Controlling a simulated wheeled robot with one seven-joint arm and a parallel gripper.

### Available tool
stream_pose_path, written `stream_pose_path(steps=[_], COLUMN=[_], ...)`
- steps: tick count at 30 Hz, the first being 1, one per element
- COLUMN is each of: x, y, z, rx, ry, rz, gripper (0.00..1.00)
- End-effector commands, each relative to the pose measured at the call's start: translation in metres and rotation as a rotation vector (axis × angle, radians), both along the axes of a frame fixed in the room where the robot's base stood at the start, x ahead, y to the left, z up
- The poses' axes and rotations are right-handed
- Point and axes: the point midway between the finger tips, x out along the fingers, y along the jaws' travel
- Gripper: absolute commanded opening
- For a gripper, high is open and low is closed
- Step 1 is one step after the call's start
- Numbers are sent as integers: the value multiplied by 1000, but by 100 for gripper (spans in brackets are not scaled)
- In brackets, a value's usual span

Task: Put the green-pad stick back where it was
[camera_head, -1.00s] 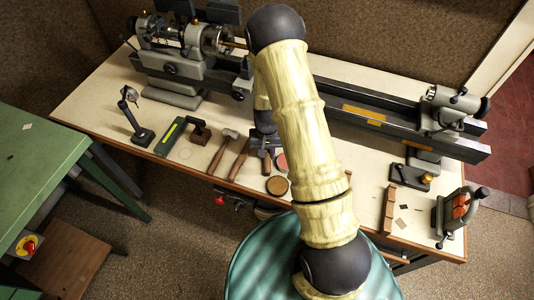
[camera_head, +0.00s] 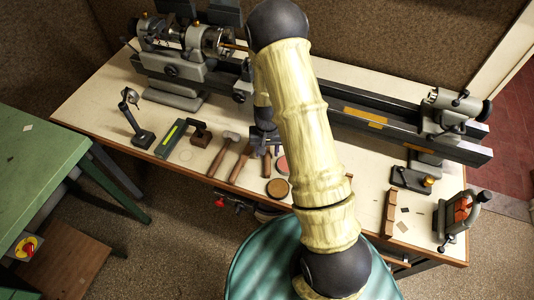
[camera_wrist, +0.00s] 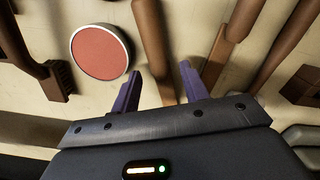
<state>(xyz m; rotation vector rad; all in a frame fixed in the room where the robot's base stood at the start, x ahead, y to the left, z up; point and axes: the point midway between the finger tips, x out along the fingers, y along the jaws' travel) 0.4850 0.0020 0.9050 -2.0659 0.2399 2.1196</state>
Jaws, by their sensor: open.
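My gripper (camera_wrist: 160,88) is open, with its two purple fingers apart, low over the bench among the hand tools. In the wrist view a brown wooden stick or handle (camera_wrist: 154,50) runs down towards the gap between the fingers; no grip on it shows. I cannot tell whether it is the green-pad stick, as no green pad shows in the wrist view. In the head view my gripper (camera_head: 267,146) is partly hidden by my arm, beside the hammers. A dark block with a bright green strip (camera_head: 171,137) lies left of them.
A red-topped round tin (camera_wrist: 100,51) and a brush (camera_wrist: 56,80) lie close by in the wrist view. Hammers (camera_head: 220,155), a brown disc (camera_head: 277,188) and a lathe (camera_head: 200,60) are on the bench.

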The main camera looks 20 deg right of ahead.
Motion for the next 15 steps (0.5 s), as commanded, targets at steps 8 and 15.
stream_pose_path(steps=[8, 15], x=[2, 3], y=[0, 0], z=[43, 82], rx=[0, 0], ry=[-5, -4], rz=[0, 0], gripper=[45, 45])
